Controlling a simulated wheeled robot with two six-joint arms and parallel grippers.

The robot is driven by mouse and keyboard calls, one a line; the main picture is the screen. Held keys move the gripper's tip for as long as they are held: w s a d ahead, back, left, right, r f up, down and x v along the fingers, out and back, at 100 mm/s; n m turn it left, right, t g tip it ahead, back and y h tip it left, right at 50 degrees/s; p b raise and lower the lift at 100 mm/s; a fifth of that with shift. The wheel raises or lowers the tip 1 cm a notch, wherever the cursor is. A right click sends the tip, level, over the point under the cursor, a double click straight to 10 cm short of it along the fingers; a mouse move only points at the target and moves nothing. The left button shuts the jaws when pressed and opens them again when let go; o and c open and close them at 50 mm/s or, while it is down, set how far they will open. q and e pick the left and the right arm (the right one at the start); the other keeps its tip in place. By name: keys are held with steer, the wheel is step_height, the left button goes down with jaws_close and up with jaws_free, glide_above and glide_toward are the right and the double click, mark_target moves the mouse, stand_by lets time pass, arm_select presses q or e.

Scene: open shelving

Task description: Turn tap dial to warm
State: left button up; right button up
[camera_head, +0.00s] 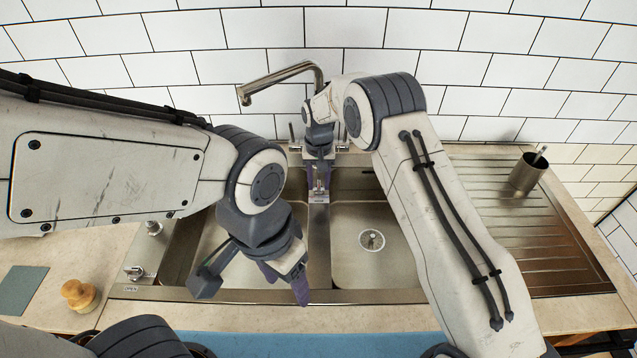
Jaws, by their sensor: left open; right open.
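The metal tap (280,82) stands at the back of the sink, its spout bent out to the left. Its base is hidden behind my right arm and gripper. Thin upright metal parts show on either side of the gripper, but I cannot tell if they belong to the dial. My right gripper (318,180) is open and points down at the tap base, in front of the divider between the two basins. A small metal piece shows between its purple fingers; contact cannot be told. My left gripper (284,280) is open and empty over the front of the left basin.
The steel sink has a right basin (355,262) with a drain (371,240) and a ribbed drainboard (500,210). A metal cup (527,174) stands at the back right. A wooden brush (78,294) and a grey-green cloth (20,290) lie on the left counter. White tiled wall rises behind.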

mark_target(319, 186)
step_height(319, 186, up, 10)
steer(key=b, duration=0.2)
stand_by(0.4)
steer(key=s+a+r+n, duration=0.15)
steer(key=s+r, duration=0.25)
steer(key=s, duration=0.5)
steer(key=s+a+r+n, duration=0.1)
steer(key=s+r+n, duration=0.1)
steer(key=s+r, duration=0.5)
steer(key=s+d+f+n, duration=0.2)
steer(key=s+d, duration=0.1)
steer(key=s, duration=0.8)
steer(key=s+d+f+n+y, duration=0.1)
steer(key=s+d, duration=0.3)
steer(key=s, duration=0.7)
steer(key=shift+f+n, duration=0.45)
steer(key=shift+f, duration=0.05)
